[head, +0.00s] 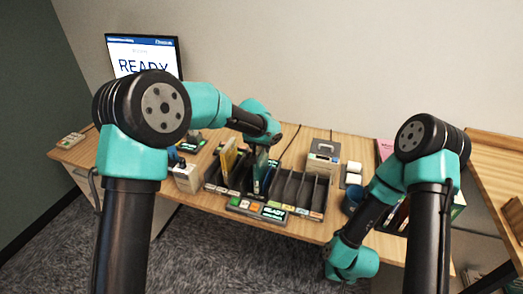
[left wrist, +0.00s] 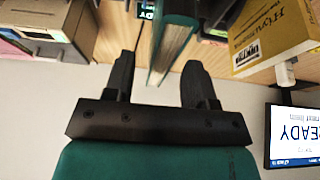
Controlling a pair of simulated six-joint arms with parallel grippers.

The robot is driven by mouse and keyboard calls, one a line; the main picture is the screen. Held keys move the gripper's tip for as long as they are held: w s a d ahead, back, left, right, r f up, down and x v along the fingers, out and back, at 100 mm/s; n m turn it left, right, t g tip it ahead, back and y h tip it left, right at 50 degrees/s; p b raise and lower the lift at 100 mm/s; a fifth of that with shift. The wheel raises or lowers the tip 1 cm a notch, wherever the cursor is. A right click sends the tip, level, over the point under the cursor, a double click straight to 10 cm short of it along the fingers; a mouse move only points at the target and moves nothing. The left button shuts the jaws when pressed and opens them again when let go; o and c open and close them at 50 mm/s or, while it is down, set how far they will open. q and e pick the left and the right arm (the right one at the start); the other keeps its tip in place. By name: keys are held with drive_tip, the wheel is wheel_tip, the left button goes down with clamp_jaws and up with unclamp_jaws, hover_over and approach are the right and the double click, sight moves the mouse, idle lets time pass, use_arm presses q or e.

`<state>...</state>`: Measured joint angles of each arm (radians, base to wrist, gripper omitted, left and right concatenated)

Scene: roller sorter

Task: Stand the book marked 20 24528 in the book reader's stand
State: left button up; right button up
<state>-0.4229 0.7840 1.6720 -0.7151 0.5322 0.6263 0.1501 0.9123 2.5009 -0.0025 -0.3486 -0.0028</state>
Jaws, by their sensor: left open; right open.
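My left gripper (head: 261,150) points down over the black slotted rack (head: 314,207). In the left wrist view its open fingers (left wrist: 158,85) stand on either side of a thin teal book (left wrist: 176,38), with gaps showing. The book stands upright in the rack (head: 260,175). Its number cannot be read, so I cannot tell if it is 20 24528. A yellow book (head: 229,156) stands left of it and also shows in the left wrist view (left wrist: 270,38). I cannot clearly identify the reader's stand. My right gripper (head: 336,274) hangs low by the table's front edge, open.
A READY panel (head: 272,212) fronts the rack. A monitor (head: 143,55) showing READY stands at the back left. A white box (head: 187,178) is left of the rack, and a grey box (head: 322,158) is behind its right end.

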use_arm(q)
drive_tip(key=v, duration=1.3)
drive_tip(key=s+a+f+n+g+h, duration=0.1)
drive_tip(key=s+a+f, duration=0.25)
drive_tip(key=f, duration=0.55)
drive_tip(key=s+a+f+n+g, duration=0.1)
drive_tip(key=s+a+f, duration=0.25)
drive_tip(key=f, duration=0.45)
drive_tip(key=s+a+f+g+h, duration=0.15)
drive_tip(key=a+f, duration=0.25)
drive_tip(key=f, duration=0.5)
drive_tip(key=s+a+f+n, duration=0.1)
drive_tip(key=s+a+f, duration=0.3)
drive_tip(key=s+f, duration=0.3)
drive_tip(key=s+a+f+n, duration=0.2)
drive_tip(key=s+a+f, duration=0.3)
drive_tip(key=s, duration=1)
wheel_tip(320, 180, down, 3)
drive_tip(key=shift+a+f+n, duration=0.2)
drive_tip(key=shift+a+n, duration=0.1)
drive_tip(key=shift+a, duration=0.05)
